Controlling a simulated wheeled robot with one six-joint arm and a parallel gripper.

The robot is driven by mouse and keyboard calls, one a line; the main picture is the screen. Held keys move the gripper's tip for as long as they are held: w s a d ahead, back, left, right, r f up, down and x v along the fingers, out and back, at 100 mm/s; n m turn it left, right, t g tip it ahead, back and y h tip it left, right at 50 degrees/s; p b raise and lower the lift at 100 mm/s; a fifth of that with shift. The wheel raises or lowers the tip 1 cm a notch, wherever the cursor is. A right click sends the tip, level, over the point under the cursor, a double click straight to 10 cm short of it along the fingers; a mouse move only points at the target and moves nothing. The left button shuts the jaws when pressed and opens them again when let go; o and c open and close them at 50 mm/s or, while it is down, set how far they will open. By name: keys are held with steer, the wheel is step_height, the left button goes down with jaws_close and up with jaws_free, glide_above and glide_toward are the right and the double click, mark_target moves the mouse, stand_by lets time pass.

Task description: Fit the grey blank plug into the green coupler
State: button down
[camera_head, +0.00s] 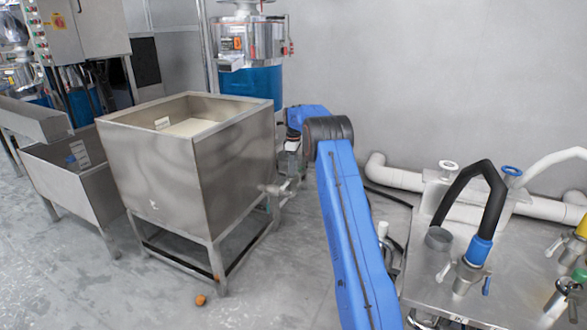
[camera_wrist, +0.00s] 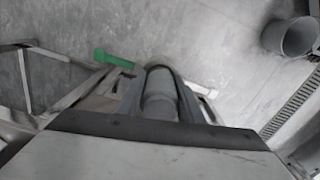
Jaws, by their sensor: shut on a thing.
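In the wrist view my gripper (camera_wrist: 160,78) is shut on a grey cylindrical piece, the grey blank plug (camera_wrist: 159,98), which lies lengthwise between the two fingers. Beyond the fingertips a green bar-shaped part (camera_wrist: 113,59) sticks out to the left. I cannot tell whether it belongs to the green coupler. The plug's far end is not clear, so I cannot tell whether it touches anything. In the head view my blue arm reaches toward the steel tank's outlet, and the gripper and plug are not clearly visible there.
The steel tank (camera_head: 170,165) with its outlet valve (camera_head: 277,188) stands left of my arm. A steel bench (camera_head: 450,215) with hoses is at the right. A grey round container (camera_wrist: 288,37) and a floor grating (camera_wrist: 288,102) show in the wrist view.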

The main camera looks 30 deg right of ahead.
steer(key=shift+f, duration=0.1)
steer(key=c, duration=1.2)
jaws_free()
steer(key=shift+o, duration=0.2)
step_height(320, 180, up, 17)
steer(key=shift+r, duration=0.2)
